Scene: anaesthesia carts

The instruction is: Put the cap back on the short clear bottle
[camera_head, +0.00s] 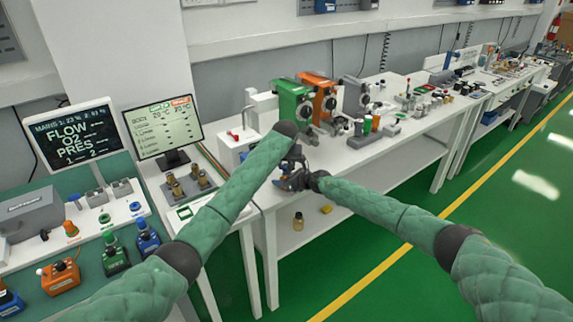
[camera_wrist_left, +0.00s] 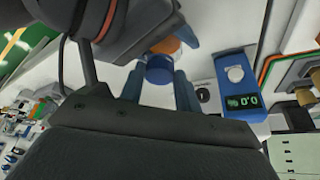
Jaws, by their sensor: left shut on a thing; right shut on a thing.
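My two grippers meet above the front edge of the white bench. My right gripper (camera_head: 296,181) shows small and dark in the head view, and my left gripper is mostly hidden there behind its own arm. In the left wrist view, my left gripper (camera_wrist_left: 158,88) has its fingers around a blue round piece (camera_wrist_left: 158,71), which looks like a cap. An orange-brown piece (camera_wrist_left: 167,45) sits right against it, between the fingers of my right gripper. I cannot tell whether the two pieces touch. The short clear bottle cannot be made out for certain.
Green (camera_head: 291,103) and orange (camera_head: 322,100) devices stand on the bench (camera_head: 400,150) behind. A small amber bottle (camera_head: 298,222) and a yellow item (camera_head: 326,209) are on the lower shelf. Two monitors stand at left. The green floor at right is clear.

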